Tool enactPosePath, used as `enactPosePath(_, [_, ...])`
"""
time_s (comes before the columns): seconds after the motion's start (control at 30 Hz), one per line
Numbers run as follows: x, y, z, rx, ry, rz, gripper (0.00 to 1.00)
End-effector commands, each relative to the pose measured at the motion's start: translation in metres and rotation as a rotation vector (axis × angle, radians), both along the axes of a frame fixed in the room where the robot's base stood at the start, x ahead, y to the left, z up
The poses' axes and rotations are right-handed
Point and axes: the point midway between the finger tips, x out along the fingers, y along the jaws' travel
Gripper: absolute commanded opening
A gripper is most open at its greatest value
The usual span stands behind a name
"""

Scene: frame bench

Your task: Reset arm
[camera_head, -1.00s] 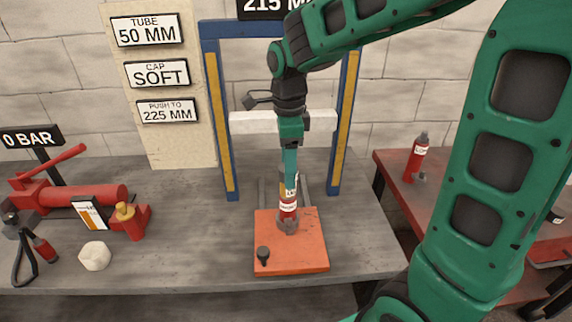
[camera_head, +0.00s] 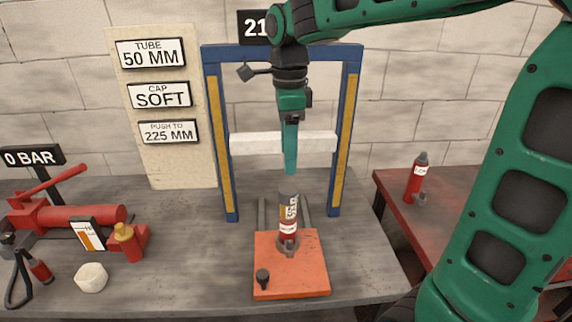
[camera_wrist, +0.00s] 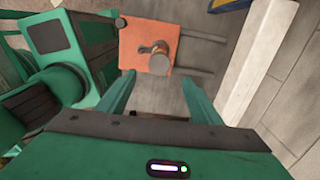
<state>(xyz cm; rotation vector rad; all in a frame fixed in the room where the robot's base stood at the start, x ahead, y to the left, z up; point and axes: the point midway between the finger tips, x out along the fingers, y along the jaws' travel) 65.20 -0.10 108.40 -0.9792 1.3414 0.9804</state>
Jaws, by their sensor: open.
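My gripper (camera_head: 290,170) is open and empty, pointing down above a small cylinder (camera_head: 288,212) with a grey top and a red lower band. The cylinder stands upright on an orange plate (camera_head: 275,285) on the bench. A clear gap separates the fingertips from the cylinder's top. In the wrist view, the two green fingers (camera_wrist: 156,92) are spread apart, with the cylinder (camera_wrist: 158,64) and orange plate (camera_wrist: 132,42) beyond them.
A blue frame (camera_head: 211,130) with a white crossbar (camera_head: 250,145) stands behind the gripper. A red hand pump (camera_head: 75,218) and a white round piece (camera_head: 91,278) are at left. A red side table (camera_head: 440,235) at right holds a red bottle (camera_head: 414,180).

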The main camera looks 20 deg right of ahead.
Motion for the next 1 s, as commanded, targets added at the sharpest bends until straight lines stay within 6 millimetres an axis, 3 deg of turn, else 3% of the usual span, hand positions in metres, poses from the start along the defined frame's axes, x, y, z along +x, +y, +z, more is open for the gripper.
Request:
enactPosePath(0.67, [-0.003, -0.005, 0.004, 0.0, 0.0, 0.018, 0.59])
enactPosePath(0.87, [-0.028, -0.043, -0.008, -0.003, 0.0, 0.183, 0.59])
enactPosePath(1.0, [-0.058, -0.078, -0.021, -0.004, 0.001, 0.367, 0.59])
